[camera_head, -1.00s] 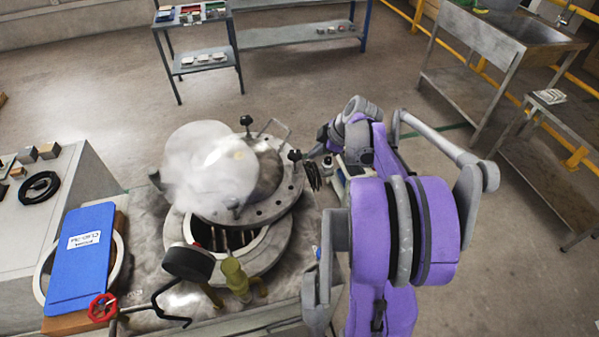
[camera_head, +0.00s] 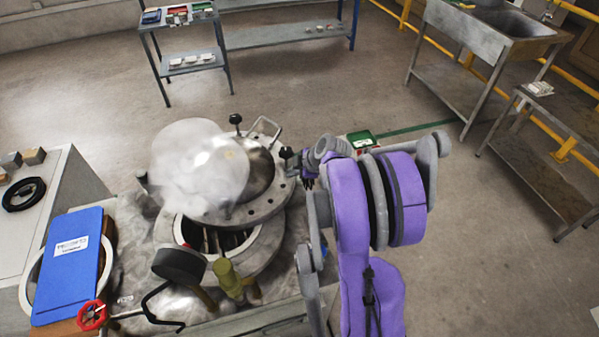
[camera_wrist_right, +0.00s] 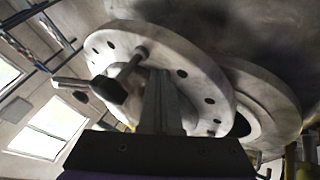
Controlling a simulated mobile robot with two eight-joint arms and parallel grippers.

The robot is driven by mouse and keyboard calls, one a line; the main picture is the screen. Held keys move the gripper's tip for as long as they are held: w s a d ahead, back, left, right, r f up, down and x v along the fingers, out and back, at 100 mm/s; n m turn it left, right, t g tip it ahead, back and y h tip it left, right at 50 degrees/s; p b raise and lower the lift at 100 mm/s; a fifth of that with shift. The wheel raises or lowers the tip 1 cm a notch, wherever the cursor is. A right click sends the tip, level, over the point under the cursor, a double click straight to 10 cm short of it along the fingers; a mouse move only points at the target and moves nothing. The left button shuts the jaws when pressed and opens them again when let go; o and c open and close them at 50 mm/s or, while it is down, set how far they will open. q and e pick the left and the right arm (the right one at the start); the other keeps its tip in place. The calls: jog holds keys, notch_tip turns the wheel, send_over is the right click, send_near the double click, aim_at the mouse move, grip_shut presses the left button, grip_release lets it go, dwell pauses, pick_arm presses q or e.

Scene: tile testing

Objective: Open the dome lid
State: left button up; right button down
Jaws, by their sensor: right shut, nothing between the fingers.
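The dome lid has a metal flange (camera_head: 262,208) with bolt holes and black knobs; it also shows in the right wrist view (camera_wrist_right: 205,75). Its dome is partly hidden by a whitish, cloudy shape. The lid stands off the round vessel (camera_head: 265,250), whose dark opening shows in front of and below it. My right gripper (camera_head: 306,180) is shut and empty at the lid's right edge, close to a black knob (camera_head: 286,153). In the right wrist view its fingers (camera_wrist_right: 160,85) overlap the flange beside a knob (camera_wrist_right: 108,89); contact cannot be told. My left gripper is not in view.
A green-topped box (camera_head: 362,139) lies behind my right arm. Open floor lies behind and right.

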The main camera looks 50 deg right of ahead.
aim_at(286, 166)
jog(key=shift+w+d+r, duration=0.1)
jog(key=shift+w+d, duration=0.75)
jog(key=shift+w, duration=0.15)
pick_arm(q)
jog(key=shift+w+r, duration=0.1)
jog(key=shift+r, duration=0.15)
pick_arm(e)
jog(key=shift+w+d, duration=0.3)
jog(key=shift+d, duration=0.15)
pick_arm(q)
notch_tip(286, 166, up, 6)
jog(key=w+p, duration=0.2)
jog(key=p, duration=0.2)
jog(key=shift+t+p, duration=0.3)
jog(key=shift+p, duration=0.1)
pick_arm(e)
jog(key=w+d+n+y, duration=0.1)
jog(key=w+d, duration=0.6)
jog(key=w, duration=0.3)
jog(key=w+d+n+y, duration=0.1)
jog(key=w+d+n, duration=0.1)
jog(key=w+d, duration=0.6)
jog(key=shift+w+d, duration=0.2)
jog(key=shift+w, duration=0.7)
